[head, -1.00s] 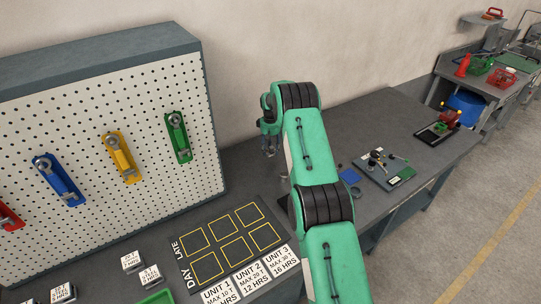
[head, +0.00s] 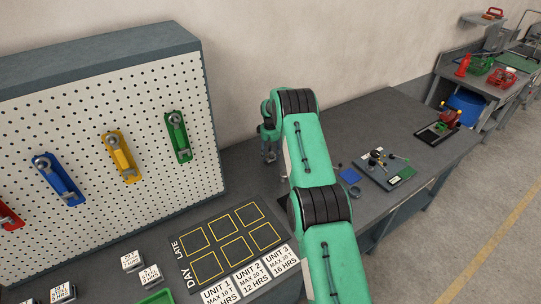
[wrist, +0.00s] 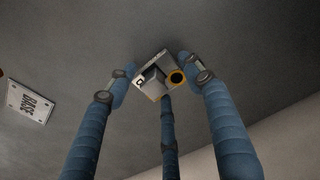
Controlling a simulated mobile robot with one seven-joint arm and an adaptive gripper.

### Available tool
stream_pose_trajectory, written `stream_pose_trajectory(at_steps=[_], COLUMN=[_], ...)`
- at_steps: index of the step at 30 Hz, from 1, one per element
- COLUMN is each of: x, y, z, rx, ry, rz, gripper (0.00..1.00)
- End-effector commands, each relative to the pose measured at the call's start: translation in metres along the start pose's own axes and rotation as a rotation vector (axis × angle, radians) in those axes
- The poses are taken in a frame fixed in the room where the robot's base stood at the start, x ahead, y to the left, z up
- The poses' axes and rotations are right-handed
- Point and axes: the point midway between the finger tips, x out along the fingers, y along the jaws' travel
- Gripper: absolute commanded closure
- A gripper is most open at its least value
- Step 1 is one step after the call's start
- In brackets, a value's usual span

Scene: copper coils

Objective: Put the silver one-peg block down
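The silver block (wrist: 152,85) shows in the wrist view, with a yellow-rimmed dark round part on its right side. My gripper (wrist: 159,77) has three blue fingers around it, their tips close against its left, right and near sides. They look shut on the block; small gaps are hard to judge. In the head view my gripper (head: 270,155) points down over the back of the bench, between the pegboard and my arm. The block cannot be made out there. Its height above the dark surface is unclear.
A white "BASE" plate (wrist: 31,101) lies left of the block in the wrist view. In the head view, the pegboard (head: 95,140) stands left, the yellow-outlined grid mat (head: 212,262) lies in front, and a grey tray (head: 372,178) with small parts lies right.

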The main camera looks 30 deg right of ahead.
Motion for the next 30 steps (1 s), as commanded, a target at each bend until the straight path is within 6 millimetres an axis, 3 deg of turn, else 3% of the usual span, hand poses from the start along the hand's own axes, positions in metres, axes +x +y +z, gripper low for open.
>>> stream_pose_trajectory(at_steps=[17,23,30], x=[-0.008,-0.028,-0.066], y=[0.000,0.000,0.000], z=[-0.001,-0.001,-0.001], rx=[0.000,0.000,0.000], ry=[0.001,0.002,0.002], rz=[0.001,0.001,0.001], gripper=[0.35,0.35,0.35])
